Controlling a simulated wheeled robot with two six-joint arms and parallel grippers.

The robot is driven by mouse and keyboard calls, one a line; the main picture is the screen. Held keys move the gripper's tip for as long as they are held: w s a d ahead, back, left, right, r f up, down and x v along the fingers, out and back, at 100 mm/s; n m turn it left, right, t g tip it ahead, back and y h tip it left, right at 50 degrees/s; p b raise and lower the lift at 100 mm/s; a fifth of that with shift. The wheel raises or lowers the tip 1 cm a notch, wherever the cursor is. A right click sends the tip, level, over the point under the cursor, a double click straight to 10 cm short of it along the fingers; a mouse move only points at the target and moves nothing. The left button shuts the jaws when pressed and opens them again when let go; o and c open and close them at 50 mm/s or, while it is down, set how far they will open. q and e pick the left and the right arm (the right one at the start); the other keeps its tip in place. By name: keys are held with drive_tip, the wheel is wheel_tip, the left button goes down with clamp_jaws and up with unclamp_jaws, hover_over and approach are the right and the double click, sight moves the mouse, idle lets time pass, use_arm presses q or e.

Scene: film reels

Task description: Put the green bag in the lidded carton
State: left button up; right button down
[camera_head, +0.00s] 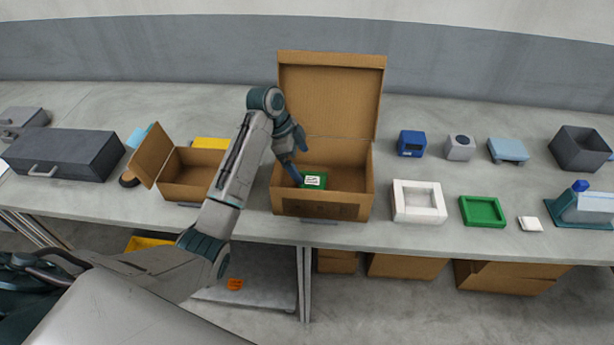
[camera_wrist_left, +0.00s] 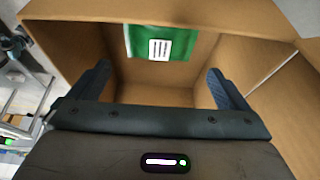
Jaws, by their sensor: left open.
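The lidded carton (camera_head: 322,207) stands on the table with its lid raised at the back. The green bag (camera_head: 314,180) with a white label lies inside it, toward the front. My left gripper (camera_head: 293,168) reaches down into the carton at the bag's left. In the left wrist view the gripper (camera_wrist_left: 158,72) shows its two fingers spread apart with nothing between them. The bag (camera_wrist_left: 160,42) lies beyond the fingertips, against brown cardboard walls (camera_wrist_left: 75,50). Whether a finger touches the bag I cannot tell. My right gripper is not in view.
A smaller open carton (camera_head: 178,192) stands left of the lidded one, partly behind my arm. A white tray (camera_head: 400,215) and a green tray (camera_head: 482,212) stand to the right. A grey case (camera_head: 65,155) lies far left. The table's front edge is close.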

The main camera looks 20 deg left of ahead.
use_arm(q)
drive_tip(key=v, duration=0.2)
drive_tip(key=shift+a+r, duration=0.15)
drive_tip(key=shift+r, duration=0.25)
